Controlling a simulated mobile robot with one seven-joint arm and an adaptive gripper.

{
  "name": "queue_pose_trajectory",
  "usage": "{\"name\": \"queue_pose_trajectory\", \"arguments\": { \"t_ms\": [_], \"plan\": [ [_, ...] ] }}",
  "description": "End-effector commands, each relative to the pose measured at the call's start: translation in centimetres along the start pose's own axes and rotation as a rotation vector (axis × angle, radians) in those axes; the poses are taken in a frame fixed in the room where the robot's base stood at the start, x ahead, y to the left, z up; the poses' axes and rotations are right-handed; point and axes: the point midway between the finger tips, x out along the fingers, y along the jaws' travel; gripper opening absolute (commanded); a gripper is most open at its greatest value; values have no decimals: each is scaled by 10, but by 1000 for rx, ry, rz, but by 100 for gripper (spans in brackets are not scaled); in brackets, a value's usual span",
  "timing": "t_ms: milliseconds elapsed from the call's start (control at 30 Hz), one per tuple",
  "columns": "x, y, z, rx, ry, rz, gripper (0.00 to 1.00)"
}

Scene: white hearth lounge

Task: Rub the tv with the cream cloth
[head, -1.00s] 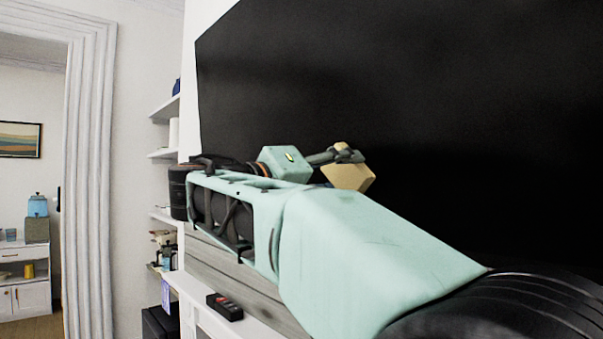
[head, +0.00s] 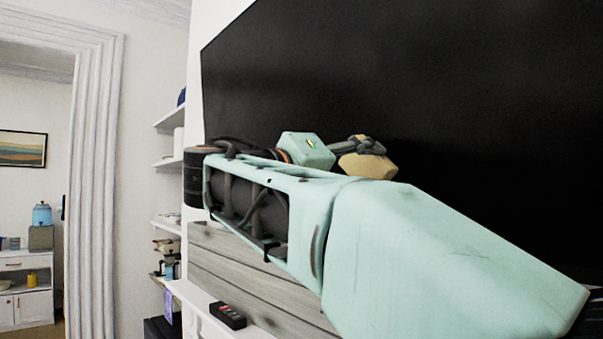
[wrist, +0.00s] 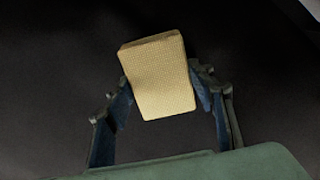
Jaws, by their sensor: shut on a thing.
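The tv (head: 450,70) is a large black screen on the white wall, filling the right of the head view. It is also the dark surface behind everything in the wrist view (wrist: 60,70). The cream cloth (wrist: 160,78) looks like a thick block and sits between the two fingers of my gripper (wrist: 165,95). My gripper (head: 362,148) is shut on it and holds it in front of the screen. The cloth also shows in the head view (head: 372,166), partly hidden by the fingers. I cannot tell whether it touches the screen.
A white mantel shelf (head: 195,296) with a black remote (head: 228,315) lies below the tv. Wall shelves (head: 166,164) with small items stand left of it. A white doorway frame (head: 95,180) opens to another room with a cabinet (head: 25,290).

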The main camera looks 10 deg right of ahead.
Motion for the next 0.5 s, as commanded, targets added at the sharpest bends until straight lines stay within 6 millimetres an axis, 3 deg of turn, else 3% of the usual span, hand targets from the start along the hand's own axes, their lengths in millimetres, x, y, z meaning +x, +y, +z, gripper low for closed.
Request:
{"name": "queue_pose_trajectory", "arguments": {
  "t_ms": [300,500],
  "plan": [
    [1,18,21,2,0,2,31],
    [2,24,24,1,-1,3,31]
  ]
}}
